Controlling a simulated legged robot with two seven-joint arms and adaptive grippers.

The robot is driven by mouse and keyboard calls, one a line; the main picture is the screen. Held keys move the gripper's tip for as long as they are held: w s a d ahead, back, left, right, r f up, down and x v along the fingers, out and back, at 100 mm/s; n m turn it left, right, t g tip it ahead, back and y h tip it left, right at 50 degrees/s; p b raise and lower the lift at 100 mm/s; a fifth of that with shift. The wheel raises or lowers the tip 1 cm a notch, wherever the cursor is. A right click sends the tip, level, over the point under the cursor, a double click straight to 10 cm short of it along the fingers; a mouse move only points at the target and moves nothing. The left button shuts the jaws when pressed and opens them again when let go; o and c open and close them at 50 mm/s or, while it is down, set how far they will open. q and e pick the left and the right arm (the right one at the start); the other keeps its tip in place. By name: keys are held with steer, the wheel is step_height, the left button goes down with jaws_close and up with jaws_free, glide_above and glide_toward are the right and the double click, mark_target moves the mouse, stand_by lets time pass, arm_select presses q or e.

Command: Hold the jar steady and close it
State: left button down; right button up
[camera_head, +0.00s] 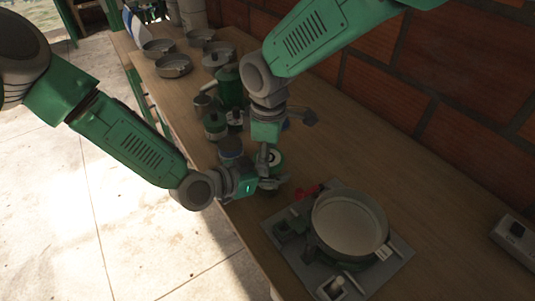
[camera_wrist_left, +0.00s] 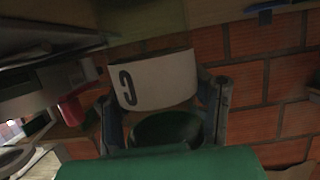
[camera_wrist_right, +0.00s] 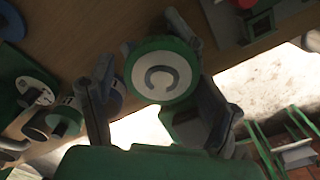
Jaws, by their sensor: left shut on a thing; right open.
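The jar has a white label (camera_wrist_left: 160,82) with a black C, seen in the left wrist view between my left gripper's fingers (camera_wrist_left: 165,115). My left gripper is shut on the jar from the side. The right gripper is open, pointing down over the jar. In the head view the jar (camera_head: 274,160) is partly hidden by both grippers. I cannot tell how firmly the lid sits.
A wide pan (camera_head: 350,222) sits on a grey mat (camera_head: 385,272) at the front right. Other jars (camera_head: 215,125) and several metal pans (camera_head: 174,65) stand farther back. A brick wall (camera_head: 430,110) bounds the right side.

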steer(key=shift+r, duration=0.1)
steer(key=shift+r, duration=2.2)
steer(key=shift+c, duration=0.2)
step_height(320, 180, up, 2)
steer(key=n, duration=0.3)
steer(key=shift+r, duration=0.15)
steer(key=shift+d+r+n, duration=0.1)
steer(key=shift+r+n, duration=0.45)
steer(key=shift+n, duration=0.35)
steer(key=shift+f, duration=0.1)
steer(key=shift+f, duration=3.95)
